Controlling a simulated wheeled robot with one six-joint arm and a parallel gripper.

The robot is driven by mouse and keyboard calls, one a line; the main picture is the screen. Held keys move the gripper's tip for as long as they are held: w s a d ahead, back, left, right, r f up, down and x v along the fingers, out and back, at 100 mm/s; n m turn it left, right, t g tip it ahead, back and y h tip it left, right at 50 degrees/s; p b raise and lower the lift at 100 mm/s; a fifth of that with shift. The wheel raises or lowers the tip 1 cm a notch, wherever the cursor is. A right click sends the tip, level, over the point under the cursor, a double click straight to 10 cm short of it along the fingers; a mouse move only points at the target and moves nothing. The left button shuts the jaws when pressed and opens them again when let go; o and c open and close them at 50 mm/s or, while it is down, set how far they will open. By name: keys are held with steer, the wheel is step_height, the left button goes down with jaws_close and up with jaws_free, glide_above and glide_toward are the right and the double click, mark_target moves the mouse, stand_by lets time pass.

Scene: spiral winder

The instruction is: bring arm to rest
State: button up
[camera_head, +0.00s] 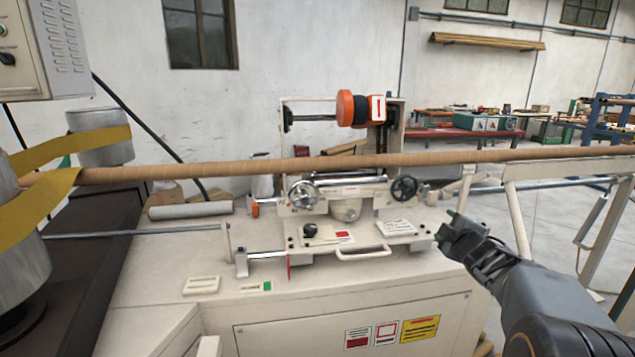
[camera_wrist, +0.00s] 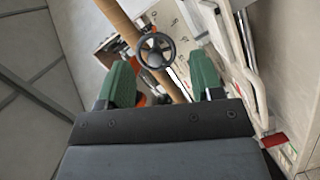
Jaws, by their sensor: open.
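My arm reaches in from the lower right of the head view. My gripper (camera_head: 447,227) is at the right end of the machine's cream bench, near the white label plate. In the wrist view my gripper (camera_wrist: 163,85) shows two green fingers set wide apart with nothing between them. Beyond the fingers are a black handwheel (camera_wrist: 155,50) and the brown tube (camera_wrist: 122,22), both apart from the gripper. The handwheel also shows in the head view (camera_head: 404,189), up and left of the gripper.
The long brown tube (camera_head: 265,168) runs across the whole machine above the bench (camera_head: 170,262). A cream support frame (camera_head: 517,220) stands right of my gripper. A handle bar (camera_head: 363,252) sticks out at the bench front. Open floor (camera_head: 555,215) lies to the right.

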steer(key=s+d+f+m+g+h+p, duration=0.2)
steer(key=s+f+m+g+h, duration=0.1)
steer(key=s+f+m+g, duration=0.3)
steer(key=s+a+r+m+g+p, duration=0.1)
steer(key=s+a+m+g+p, duration=0.3)
steer(key=s+a+m+p, duration=0.3)
steer(key=s+a+r+g+y+p, duration=0.1)
steer(key=s+a+r+y+p, duration=0.1)
steer(key=s+a+r+p, duration=0.2)
steer(key=s+a+r+g+y+p, duration=0.1)
steer(key=s+a+r+y+p, duration=0.1)
steer(key=s+a+r+p, duration=0.3)
steer(key=s+a, duration=0.4)
steer(key=a, duration=0.1)
steer(key=shift+s+a+r+n+g+y+p, duration=0.25)
steer(key=shift+r+n+g+y+p, duration=0.05)
steer(key=shift+r+g+y, duration=0.1)
